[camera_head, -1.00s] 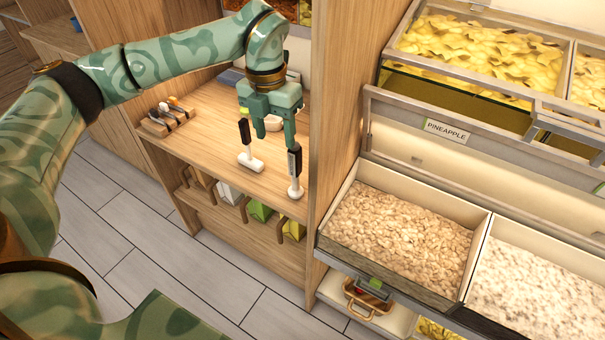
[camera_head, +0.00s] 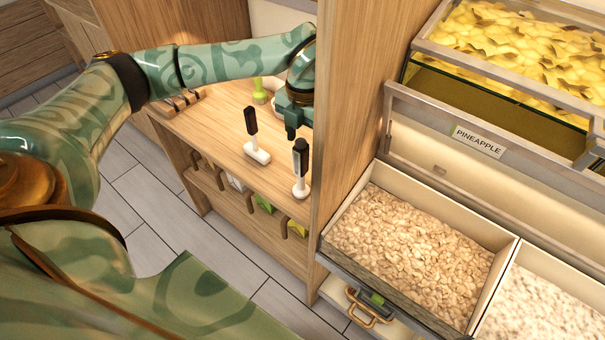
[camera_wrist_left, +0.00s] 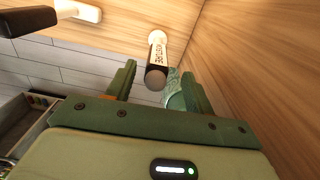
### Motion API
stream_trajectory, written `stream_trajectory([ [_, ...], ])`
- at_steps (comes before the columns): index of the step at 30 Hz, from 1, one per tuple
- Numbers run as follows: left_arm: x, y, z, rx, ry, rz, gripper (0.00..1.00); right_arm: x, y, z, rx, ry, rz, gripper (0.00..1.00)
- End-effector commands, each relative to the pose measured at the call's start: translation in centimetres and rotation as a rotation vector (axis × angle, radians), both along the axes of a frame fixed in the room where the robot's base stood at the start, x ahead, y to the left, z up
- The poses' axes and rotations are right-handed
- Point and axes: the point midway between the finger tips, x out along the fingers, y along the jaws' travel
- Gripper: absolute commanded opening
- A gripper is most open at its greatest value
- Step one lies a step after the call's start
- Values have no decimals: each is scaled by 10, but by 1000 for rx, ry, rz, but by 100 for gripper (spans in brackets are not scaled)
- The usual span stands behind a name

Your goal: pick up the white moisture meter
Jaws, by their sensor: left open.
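The moisture meter (camera_head: 300,168) stands upright on the wooden shelf near its front right corner, beside the wooden side panel. It has a white lower part and a black upper part. In the left wrist view the meter (camera_wrist_left: 157,55) shows lettering, partly readable, and its dark end lies in line with the gap between my fingers. My left gripper (camera_head: 294,120) is above and behind the meter, partly hidden by the side panel. In the wrist view my left gripper (camera_wrist_left: 158,85) is open and empty. My right gripper is not in view.
A similar black-handled tool with a white head (camera_head: 255,138) stands just left of the meter. The wooden side panel (camera_head: 350,110) rises close on the right. A green object (camera_head: 259,92) stands farther back. Bins of dried food (camera_head: 420,240) lie beyond the panel.

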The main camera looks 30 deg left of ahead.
Motion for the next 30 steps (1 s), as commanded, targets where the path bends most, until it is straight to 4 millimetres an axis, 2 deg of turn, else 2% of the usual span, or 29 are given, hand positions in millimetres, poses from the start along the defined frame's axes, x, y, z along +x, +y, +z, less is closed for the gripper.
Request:
stream_trajectory([
  [7, 0, 1, -19, 0, 1, 1, 53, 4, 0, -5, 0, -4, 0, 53],
  [15, 0, 4, -61, 0, 3, 1, 53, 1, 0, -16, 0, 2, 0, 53],
  [22, 0, 4, -61, 1, -1, 0, 53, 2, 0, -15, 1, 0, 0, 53],
  [27, 0, 4, -61, 1, -1, 0, 5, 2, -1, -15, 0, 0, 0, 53],
  [28, 0, 4, -61, 1, -1, 0, 0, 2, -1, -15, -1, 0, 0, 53],
  [30, 0, 4, -61, 1, -1, 0, 0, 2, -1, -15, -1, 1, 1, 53],
])
